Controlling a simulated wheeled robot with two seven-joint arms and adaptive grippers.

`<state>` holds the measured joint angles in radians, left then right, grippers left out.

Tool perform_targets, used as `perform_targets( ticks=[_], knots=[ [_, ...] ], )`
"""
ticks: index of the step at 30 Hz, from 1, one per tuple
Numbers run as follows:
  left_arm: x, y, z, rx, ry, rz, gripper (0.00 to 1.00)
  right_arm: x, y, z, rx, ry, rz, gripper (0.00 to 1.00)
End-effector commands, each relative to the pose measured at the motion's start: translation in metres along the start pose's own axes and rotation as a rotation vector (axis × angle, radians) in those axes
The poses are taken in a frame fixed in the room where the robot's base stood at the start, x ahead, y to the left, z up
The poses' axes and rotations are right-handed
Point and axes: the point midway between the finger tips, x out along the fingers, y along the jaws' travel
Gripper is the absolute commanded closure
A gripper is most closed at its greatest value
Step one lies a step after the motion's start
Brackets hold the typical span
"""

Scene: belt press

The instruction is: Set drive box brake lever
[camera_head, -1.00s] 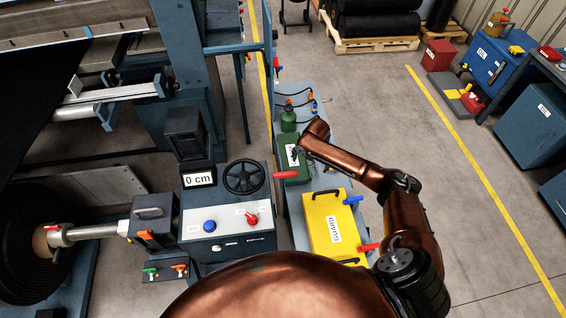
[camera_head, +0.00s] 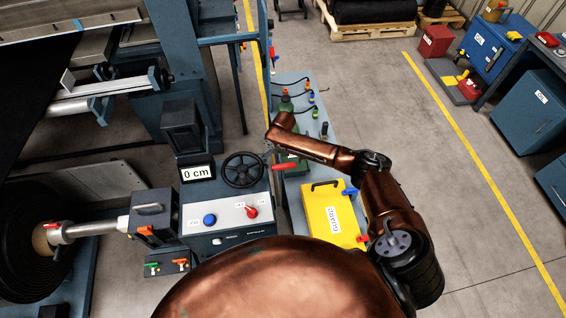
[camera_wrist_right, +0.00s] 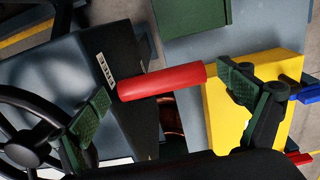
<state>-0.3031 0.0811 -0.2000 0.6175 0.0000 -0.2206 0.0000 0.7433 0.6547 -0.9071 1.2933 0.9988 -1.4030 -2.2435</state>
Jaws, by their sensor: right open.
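A red lever (camera_head: 284,166) sticks out from the right side of the grey drive box (camera_head: 228,242), which carries a black handwheel (camera_head: 243,170). In the right wrist view the red lever (camera_wrist_right: 162,82) lies across the space between the two green-padded fingers of my right gripper (camera_wrist_right: 164,102). The gripper is open, and the fingers do not visibly close on the lever. In the head view my right gripper (camera_head: 270,150) is over the box's right edge, close to the lever and partly hidden by the wrist. My left gripper is not in view.
The box top has a blue button (camera_head: 209,220) and red knob (camera_head: 251,212). Open floor lies right of my arm.

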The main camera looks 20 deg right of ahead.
Motion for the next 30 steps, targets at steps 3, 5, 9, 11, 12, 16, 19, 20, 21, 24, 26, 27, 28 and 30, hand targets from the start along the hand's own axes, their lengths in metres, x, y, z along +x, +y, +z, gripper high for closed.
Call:
perform_targets(
  ticks=[3, 5, 9, 11, 12, 16, 19, 20, 21, 24, 26, 27, 28, 30],
  knots=[
    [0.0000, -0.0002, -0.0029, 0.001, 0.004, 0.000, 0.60, 0.0006, -0.0001, -0.0001, 0.000, 0.000, 0.000, 0.05],
    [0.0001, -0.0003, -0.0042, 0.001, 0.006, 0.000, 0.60, 0.0005, -0.0003, -0.0001, 0.001, 0.000, 0.000, 0.05],
    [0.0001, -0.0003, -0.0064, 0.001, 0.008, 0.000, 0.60, 0.0004, -0.0005, -0.0001, 0.001, 0.000, 0.000, 0.11],
    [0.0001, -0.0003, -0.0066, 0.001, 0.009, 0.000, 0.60, 0.0004, -0.0005, -0.0001, 0.001, 0.000, 0.000, 0.15],
    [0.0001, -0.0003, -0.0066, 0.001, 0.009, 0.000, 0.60, 0.0003, -0.0005, -0.0001, 0.001, 0.000, 0.000, 0.18],
    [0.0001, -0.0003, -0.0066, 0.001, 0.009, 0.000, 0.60, 0.0003, -0.0006, -0.0001, 0.001, 0.000, 0.000, 0.27],
    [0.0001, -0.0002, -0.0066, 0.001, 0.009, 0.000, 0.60, 0.0003, -0.0007, -0.0001, 0.001, 0.000, 0.000, 0.34],
    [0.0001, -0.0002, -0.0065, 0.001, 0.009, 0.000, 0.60, 0.0003, -0.0007, -0.0001, 0.001, 0.000, 0.000, 0.36],
    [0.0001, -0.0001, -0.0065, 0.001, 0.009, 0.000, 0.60, 0.0003, -0.0007, -0.0001, 0.002, 0.000, 0.000, 0.39],
    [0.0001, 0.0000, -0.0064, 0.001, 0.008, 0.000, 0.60, 0.0002, -0.0007, -0.0001, 0.002, 0.000, -0.001, 0.46],
    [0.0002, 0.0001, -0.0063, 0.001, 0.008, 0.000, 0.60, 0.0002, -0.0008, -0.0001, 0.002, 0.000, -0.001, 0.50],
    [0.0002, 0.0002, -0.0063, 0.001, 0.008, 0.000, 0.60, 0.0002, -0.0008, -0.0001, 0.002, 0.000, -0.001, 0.53],
    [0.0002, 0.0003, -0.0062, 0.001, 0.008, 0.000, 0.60, 0.0002, -0.0008, -0.0001, 0.002, 0.000, -0.001, 0.55],
    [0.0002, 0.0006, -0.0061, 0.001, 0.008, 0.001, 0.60, 0.0002, -0.0008, -0.0001, 0.002, 0.000, -0.001, 0.59]
  ],
)
